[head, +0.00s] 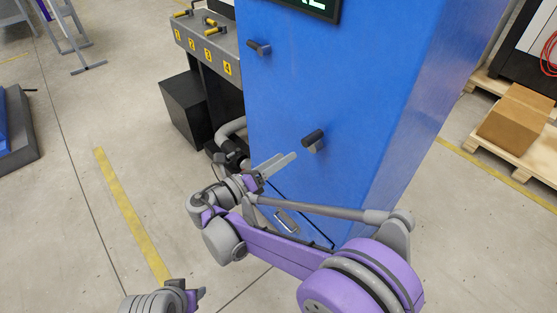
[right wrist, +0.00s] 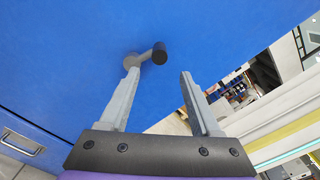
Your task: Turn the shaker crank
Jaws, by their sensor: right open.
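Two dark crank handles are on the front of the blue cabinet (head: 300,90): an upper crank (head: 258,47) and a lower crank (head: 314,140). A crank with a grey hub and black knob (right wrist: 159,53) shows in the right wrist view, beyond my fingertips. It looks like the lower one. My right gripper (head: 279,166) is open and empty, below and left of the lower crank and apart from it. Its two spread fingers (right wrist: 158,82) show in the right wrist view. My left gripper (head: 198,295) is at the bottom edge; its jaws are unclear.
A grey bench (head: 207,47) with yellow-handled levers numbered 1 to 4 stands left of the cabinet. A small metal handle (head: 287,220) is low on the cabinet front. A cardboard box (head: 516,116) sits on a pallet at right. The floor at left is open.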

